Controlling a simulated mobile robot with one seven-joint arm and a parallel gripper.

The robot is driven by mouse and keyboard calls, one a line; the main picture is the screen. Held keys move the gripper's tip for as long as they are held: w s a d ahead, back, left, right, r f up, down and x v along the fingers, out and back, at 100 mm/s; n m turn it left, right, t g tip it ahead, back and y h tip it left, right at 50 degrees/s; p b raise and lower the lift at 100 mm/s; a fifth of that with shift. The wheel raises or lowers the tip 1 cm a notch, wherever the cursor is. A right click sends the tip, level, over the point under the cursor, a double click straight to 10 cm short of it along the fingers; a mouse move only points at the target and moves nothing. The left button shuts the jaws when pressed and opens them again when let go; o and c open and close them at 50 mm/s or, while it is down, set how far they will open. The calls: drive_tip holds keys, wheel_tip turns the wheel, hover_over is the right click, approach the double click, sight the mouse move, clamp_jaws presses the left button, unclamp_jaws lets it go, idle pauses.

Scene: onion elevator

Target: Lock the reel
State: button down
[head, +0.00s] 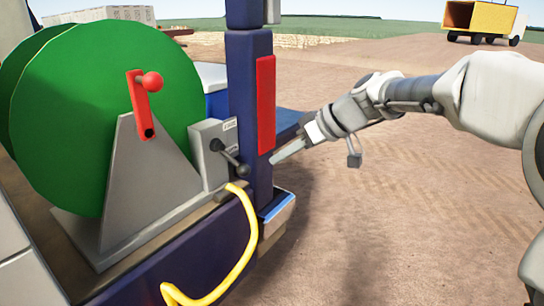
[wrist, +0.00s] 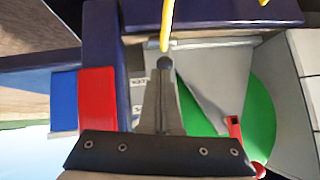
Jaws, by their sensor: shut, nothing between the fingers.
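The green reel (head: 105,100) stands on a grey triangular stand (head: 150,185) at the left of the head view, with a red crank (head: 140,105) on its face. A grey box (head: 208,150) beside it carries a lever with a black knob (head: 243,170). In the wrist view, a dark round knob (wrist: 165,62) shows just beyond my fingertips. My gripper (head: 274,160) is shut and empty, to the right of the lever, near the blue post. It appears apart from the knob, but the exact gap is unclear. The reel also shows in the wrist view (wrist: 262,125).
A blue post (head: 248,110) with a red panel (head: 265,105) stands between the reel and my arm. A yellow hose (head: 243,250) hangs from below the lever box. Open dirt ground (head: 400,220) lies right; a yellow truck (head: 485,18) is far off.

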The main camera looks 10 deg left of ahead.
drive_tip(key=s+d+r, duration=0.1)
drive_tip(key=s+d, duration=0.1)
drive_tip(key=d, duration=0.4)
drive_tip(key=shift+d+p, duration=0.35)
drive_tip(key=shift+d, duration=0.05)
